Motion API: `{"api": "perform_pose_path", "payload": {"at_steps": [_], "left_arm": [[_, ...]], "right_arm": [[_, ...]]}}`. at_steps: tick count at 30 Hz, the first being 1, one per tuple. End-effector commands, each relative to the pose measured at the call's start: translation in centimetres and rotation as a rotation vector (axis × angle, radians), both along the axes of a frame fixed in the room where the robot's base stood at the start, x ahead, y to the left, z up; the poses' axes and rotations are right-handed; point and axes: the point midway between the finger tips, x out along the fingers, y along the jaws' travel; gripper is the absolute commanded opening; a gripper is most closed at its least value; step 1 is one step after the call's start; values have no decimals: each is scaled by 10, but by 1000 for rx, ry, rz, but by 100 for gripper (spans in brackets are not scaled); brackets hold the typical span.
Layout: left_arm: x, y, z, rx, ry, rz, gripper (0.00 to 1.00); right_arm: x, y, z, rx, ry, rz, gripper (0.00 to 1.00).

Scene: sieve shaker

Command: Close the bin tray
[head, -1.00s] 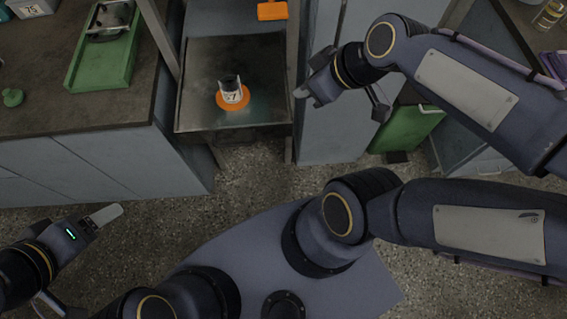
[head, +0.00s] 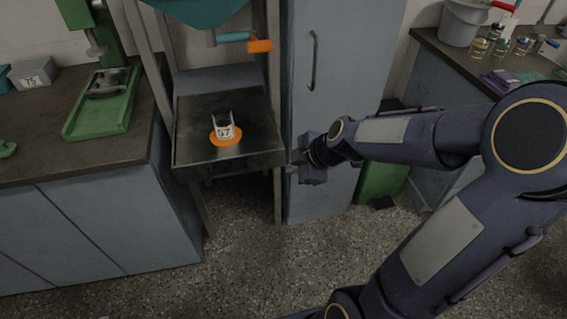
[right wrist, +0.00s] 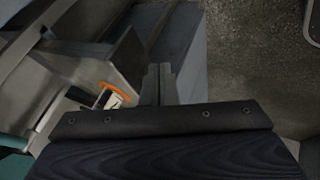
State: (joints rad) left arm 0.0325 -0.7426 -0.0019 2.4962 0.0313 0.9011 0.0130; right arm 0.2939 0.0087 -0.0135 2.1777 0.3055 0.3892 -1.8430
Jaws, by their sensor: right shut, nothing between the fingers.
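The bin tray (head: 190,145) is a dark metal tray in a grey frame, standing out towards me in the head view. My left gripper is out of view.
A grey cabinet (head: 335,80) stands right of the frame, behind my right gripper. A counter (head: 40,155) with a green machine (head: 103,105) is at left. An orange handle (head: 260,46) hangs above the tray. The floor (head: 240,260) in front is clear.

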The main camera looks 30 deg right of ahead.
Motion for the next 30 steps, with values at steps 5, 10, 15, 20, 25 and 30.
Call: {"api": "perform_pose_path", "payload": {"at_steps": [5, 10, 15, 20, 25, 30], "left_arm": [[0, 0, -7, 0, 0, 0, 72], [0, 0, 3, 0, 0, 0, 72], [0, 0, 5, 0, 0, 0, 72], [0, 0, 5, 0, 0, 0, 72], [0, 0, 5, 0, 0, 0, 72], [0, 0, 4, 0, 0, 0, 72]], "right_arm": [[20, 10, -33, 1, 4, 2, 0], [46, 2, -27, 0, 1, 1, 0], [57, -2, -28, 0, -1, 0, 0], [59, -3, -28, 0, 0, 0, 0], [58, -3, -28, 0, 0, 0, 0], [62, -3, -29, -1, 0, 1, 0]]}}
